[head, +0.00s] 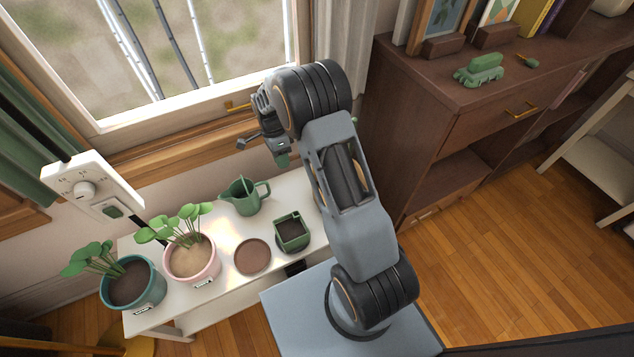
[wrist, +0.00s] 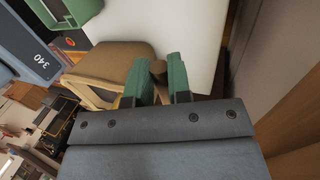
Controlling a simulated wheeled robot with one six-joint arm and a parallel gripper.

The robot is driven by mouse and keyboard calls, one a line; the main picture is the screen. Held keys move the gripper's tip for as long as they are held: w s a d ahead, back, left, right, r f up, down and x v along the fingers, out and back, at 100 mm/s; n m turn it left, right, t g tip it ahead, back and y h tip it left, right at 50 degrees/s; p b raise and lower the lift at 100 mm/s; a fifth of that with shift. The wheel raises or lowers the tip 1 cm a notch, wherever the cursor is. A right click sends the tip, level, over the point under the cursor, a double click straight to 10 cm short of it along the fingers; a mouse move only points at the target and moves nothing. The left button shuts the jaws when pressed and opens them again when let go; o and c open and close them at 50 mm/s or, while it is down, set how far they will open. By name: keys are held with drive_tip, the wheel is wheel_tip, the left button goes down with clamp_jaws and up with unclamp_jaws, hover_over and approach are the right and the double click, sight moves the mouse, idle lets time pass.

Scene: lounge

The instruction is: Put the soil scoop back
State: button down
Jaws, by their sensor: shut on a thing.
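My gripper (head: 268,148) is raised over the back of the white plant table (head: 222,276), in front of the window sill and partly hidden by my arm in the head view. In the wrist view, its two green fingers (wrist: 159,84) are shut on a small brown, rounded piece (wrist: 158,68), which looks like the soil scoop's handle. The rest of the scoop is hidden. On the table stand a square green pot of soil (head: 291,232), a round brown saucer (head: 252,256) and a green watering can (head: 243,196), all below and apart from the gripper.
A pink pot (head: 191,259) and a teal pot (head: 130,284), both with leafy plants, stand at the table's left. A brown cabinet (head: 452,107) rises to the right. The wooden floor (head: 500,235) is open at right.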

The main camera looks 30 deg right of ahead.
sight(287, 188)
drive_tip(key=shift+f+b, duration=2.25)
drive_tip(key=shift+f, duration=3.35)
drive_tip(key=shift+f, duration=0.2)
drive_tip(key=c, duration=1.1)
unclamp_jaws()
drive_tip(key=shift+o, duration=0.2)
drive_tip(key=p+v, duration=0.4)
drive_tip(key=v, duration=0.8)
drive_tip(key=shift+r+p, duration=0.25)
drive_tip(key=shift+p, duration=0.1)
